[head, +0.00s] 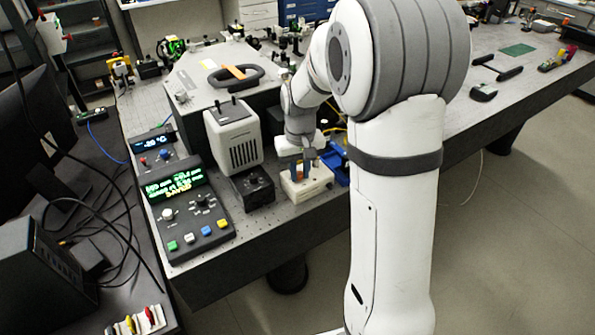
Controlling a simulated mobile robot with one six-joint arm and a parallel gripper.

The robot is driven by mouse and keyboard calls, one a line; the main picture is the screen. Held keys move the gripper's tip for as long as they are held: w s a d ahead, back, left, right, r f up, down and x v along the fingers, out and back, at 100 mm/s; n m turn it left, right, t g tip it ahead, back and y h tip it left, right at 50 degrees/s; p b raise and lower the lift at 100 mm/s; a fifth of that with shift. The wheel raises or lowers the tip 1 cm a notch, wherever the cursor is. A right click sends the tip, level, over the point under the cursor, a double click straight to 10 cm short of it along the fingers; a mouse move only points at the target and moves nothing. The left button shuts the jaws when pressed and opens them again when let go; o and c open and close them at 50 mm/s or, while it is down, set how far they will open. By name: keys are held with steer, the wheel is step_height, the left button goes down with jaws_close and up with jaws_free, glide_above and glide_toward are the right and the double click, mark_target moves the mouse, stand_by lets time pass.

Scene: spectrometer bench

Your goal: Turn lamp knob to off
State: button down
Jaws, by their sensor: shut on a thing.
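I cannot read any marking or the knob's setting. My gripper (305,168) points down, to the right of the black box and apart from it. It is over a white block (306,185) with small orange and blue parts at its top. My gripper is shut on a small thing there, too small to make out.
A control panel (184,210) with a lit green display, knobs and coloured buttons lies left of the black box. A smaller panel (156,147) is behind it. A blue tray (337,165) sits close right of my gripper. The bench front edge is near.

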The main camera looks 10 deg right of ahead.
mark_target(300, 174)
steer(key=shift+w+r, duration=0.25)
steer(key=c, duration=1.5)
jaws_free()
steer(key=shift+f, duration=0.1)
steer(key=shift+o, duration=1)
steer(key=shift+s+f, duration=0.1)
step_height(300, 174, up, 7)
steer(key=shift+r, duration=0.45)
